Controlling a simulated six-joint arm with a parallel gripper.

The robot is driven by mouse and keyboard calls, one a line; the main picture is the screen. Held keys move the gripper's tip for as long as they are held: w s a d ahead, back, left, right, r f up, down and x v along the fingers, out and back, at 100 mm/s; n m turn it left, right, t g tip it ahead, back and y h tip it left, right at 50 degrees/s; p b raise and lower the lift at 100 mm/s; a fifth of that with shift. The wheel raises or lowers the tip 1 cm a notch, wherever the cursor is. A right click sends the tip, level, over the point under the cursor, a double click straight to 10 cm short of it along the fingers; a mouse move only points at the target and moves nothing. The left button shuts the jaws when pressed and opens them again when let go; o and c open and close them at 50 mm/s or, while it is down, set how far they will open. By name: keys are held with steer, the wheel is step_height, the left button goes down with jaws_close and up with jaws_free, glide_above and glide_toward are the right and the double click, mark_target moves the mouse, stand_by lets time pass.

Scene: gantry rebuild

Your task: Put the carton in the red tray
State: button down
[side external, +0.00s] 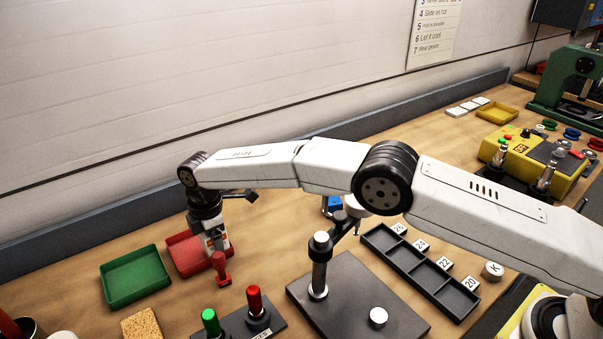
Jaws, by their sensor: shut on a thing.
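The red tray (184,257) lies on the bench at the left, beside the green tray. My gripper (213,240) points down over the right part of the red tray. It is shut on a small, pale carton (209,246), mostly hidden by the fingers. I cannot tell whether the carton touches the tray floor or hangs just above it. My wrist and gripper hide part of the tray's back and right side.
A green tray (135,276) stands left of the red one. A red-handled piece (220,268) stands close in front of my gripper. Green and red knobs (254,301) and a grey plate with a post (319,265) are nearer. A dark compartment tray (418,269) lies to the right.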

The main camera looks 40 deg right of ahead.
jaws_free()
steer(key=shift+s+f, duration=0.1)
steer(key=shift+f, duration=0.05)
step_height(320, 180, up, 12)
steer(key=shift+r, duration=0.2)
stand_by(0.5)
stand_by(0.4)
